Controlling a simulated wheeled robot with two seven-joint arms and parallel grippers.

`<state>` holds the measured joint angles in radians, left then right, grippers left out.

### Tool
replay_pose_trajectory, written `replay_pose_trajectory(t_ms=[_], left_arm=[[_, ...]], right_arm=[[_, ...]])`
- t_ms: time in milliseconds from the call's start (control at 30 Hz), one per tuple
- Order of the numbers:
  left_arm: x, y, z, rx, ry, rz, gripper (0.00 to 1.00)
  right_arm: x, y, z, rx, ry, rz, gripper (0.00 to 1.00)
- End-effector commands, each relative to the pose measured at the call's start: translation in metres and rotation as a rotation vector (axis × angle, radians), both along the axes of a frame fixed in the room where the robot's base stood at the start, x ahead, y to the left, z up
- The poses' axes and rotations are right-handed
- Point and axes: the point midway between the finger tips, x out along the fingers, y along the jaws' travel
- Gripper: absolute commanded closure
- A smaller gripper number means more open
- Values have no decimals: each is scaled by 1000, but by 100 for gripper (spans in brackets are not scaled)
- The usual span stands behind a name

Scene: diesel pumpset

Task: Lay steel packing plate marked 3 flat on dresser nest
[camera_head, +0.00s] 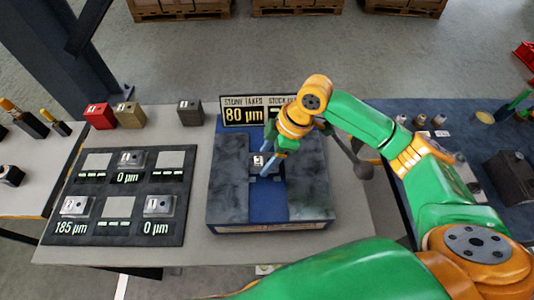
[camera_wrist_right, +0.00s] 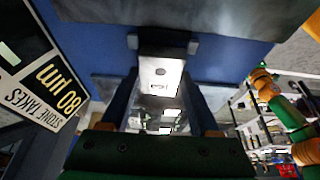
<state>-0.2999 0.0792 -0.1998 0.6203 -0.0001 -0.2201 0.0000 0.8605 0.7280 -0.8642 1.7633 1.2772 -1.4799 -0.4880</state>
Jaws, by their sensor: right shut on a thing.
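A steel plate (camera_head: 264,161) with a small white label sits in the blue channel between the two dark grey slabs of the dresser (camera_head: 232,170). The label's figure is too small to read surely. My right gripper (camera_head: 272,165) reaches down over the channel, shut on the plate. In the right wrist view the plate (camera_wrist_right: 160,75) is shiny, with a hole and a label, between the two fingers. I cannot tell whether its underside touches the nest floor. The display (camera_head: 245,112) behind reads "STONE TAKES 80 µm"; my arm hides its right part. My left gripper is not in view.
A dark board (camera_head: 125,232) at left carries several steel blocks and bare pads, with readings of 185 µm and 0 µm. Red (camera_head: 99,116), tan (camera_head: 130,115) and grey (camera_head: 190,112) blocks stand behind it.

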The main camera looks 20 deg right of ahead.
Motion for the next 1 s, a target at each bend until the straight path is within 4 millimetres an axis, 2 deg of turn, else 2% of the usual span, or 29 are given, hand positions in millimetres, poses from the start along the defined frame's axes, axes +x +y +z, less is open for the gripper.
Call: replay_pose_trajectory(t_ms=[367,867,900,1000], left_arm=[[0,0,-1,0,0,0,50],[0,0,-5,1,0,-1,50],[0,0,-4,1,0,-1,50],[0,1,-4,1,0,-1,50]], right_arm=[[0,0,-1,2,-2,1,100],[0,0,-15,1,-2,1,100],[0,0,-14,0,-2,0,30],[0,0,-14,1,-2,1,3]])
